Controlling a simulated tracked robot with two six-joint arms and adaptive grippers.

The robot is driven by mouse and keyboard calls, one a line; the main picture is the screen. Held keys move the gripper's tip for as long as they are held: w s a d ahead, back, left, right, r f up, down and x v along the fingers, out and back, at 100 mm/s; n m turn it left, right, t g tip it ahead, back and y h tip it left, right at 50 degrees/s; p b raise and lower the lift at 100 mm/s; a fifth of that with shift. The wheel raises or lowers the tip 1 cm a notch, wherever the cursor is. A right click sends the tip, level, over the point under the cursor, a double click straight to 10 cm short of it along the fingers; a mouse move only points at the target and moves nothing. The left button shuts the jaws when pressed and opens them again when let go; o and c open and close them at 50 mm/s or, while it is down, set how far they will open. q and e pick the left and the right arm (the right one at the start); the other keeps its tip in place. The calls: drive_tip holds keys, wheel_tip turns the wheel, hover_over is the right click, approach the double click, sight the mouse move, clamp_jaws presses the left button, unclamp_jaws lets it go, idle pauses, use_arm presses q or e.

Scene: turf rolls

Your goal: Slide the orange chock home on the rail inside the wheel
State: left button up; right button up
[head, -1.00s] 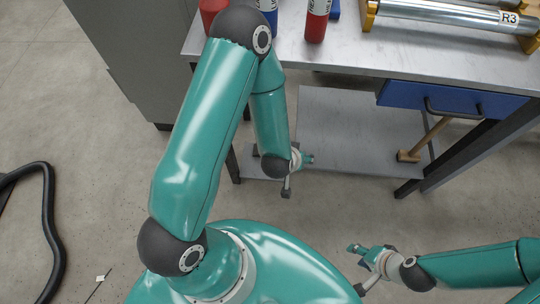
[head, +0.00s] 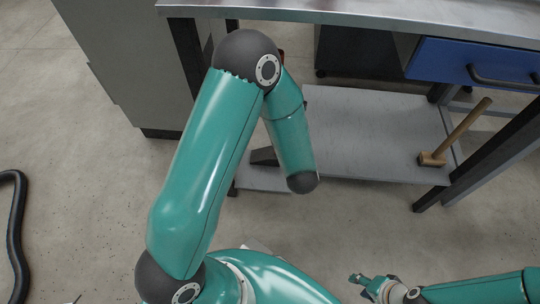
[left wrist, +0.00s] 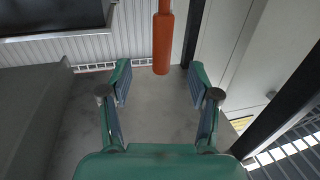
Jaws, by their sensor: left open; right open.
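The orange chock, the rail and the wheel cannot be made out for certain in either view. An orange-red cylinder (left wrist: 162,45) on a thinner stem of the same colour shows at the top middle of the left wrist view; I cannot tell what it is. My left gripper (left wrist: 160,72) is open there, its two fingers wide apart on either side of the cylinder's lower end, with nothing seen gripped. In the head view my left gripper is hidden. My right gripper (head: 360,287) is open at the bottom right, low over the floor, and looks empty.
A metal workbench (head: 350,13) crosses the top of the head view, with a blue drawer (head: 440,62). A grey cabinet (head: 135,60) stands left. A black hose (head: 14,230) lies on clear floor.

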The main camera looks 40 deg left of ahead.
use_arm(q)
drive_tip(key=shift+b+x, duration=0.85)
drive_tip(key=shift+x, duration=5)
drive_tip(key=shift+s, duration=0.1)
drive_tip(key=shift+c, duration=0.2)
clamp_jaws()
drive_tip(key=shift+r, duration=0.15)
